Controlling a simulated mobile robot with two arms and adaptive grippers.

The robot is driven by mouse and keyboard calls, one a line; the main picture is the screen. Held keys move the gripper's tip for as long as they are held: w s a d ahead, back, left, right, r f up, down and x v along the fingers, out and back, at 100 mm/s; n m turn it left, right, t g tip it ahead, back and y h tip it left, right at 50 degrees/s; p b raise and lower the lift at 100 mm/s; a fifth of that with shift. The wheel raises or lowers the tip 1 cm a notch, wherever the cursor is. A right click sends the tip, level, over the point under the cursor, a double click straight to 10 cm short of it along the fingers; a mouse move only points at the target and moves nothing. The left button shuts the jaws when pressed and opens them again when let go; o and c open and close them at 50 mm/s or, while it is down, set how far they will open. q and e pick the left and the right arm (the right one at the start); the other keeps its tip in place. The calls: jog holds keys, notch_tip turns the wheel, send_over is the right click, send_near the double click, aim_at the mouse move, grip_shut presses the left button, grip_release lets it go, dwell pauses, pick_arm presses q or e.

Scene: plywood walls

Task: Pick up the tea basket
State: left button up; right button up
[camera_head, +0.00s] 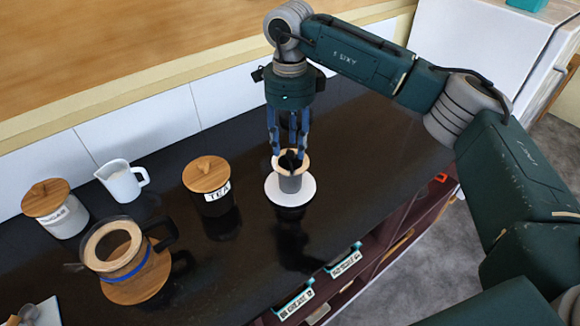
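A small grey cup (291,183) with a tan rim stands upright on a round white saucer (271,190) on the dark counter. A black piece (289,160), which may be the tea basket, shows at the cup's mouth; its shape is too small to make out. My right gripper (290,150) points straight down over the cup. Its blue fingers are apart, with their tips at the rim on either side of the black piece; I see no clear contact. A dark jar labelled TEA (214,205) with a wooden lid stands left of the cup. My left gripper is out of view.
A white pitcher (124,185) and a pale lidded jar (66,220) stand at the back left. A glass carafe (140,262) sits on a round wooden board at the front left. Labelled drawers (293,303) lie below the front edge. The counter right of the cup is clear.

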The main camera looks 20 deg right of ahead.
jog(key=shift+s+f, duration=0.1)
jog(key=shift+f, duration=0.85)
jog(key=shift+c, duration=0.3)
grip_shut()
jog(key=shift+r, duration=0.2)
